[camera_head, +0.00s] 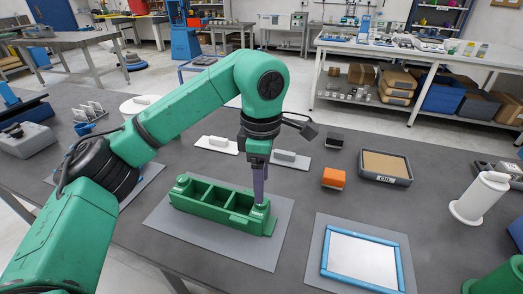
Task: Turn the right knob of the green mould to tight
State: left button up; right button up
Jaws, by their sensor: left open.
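The green mould (220,207) lies on a grey mat (205,235) in the middle of the table, with open compartments along its top. A round knob stands at its left end. My left gripper (259,196) points down over the right end of the mould, its purple fingers at or just above the right knob (260,211). The fingers hide part of that knob, and I cannot tell whether they touch it. The left gripper is open. My right gripper is not in view.
A blue-framed panel (363,259) lies on a mat at front right. White pieces (217,145) lie behind the mould.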

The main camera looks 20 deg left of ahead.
pick_arm(q)
notch_tip(320, 180, up, 10)
jog(key=p, duration=0.2)
jog(key=shift+p, duration=0.3)
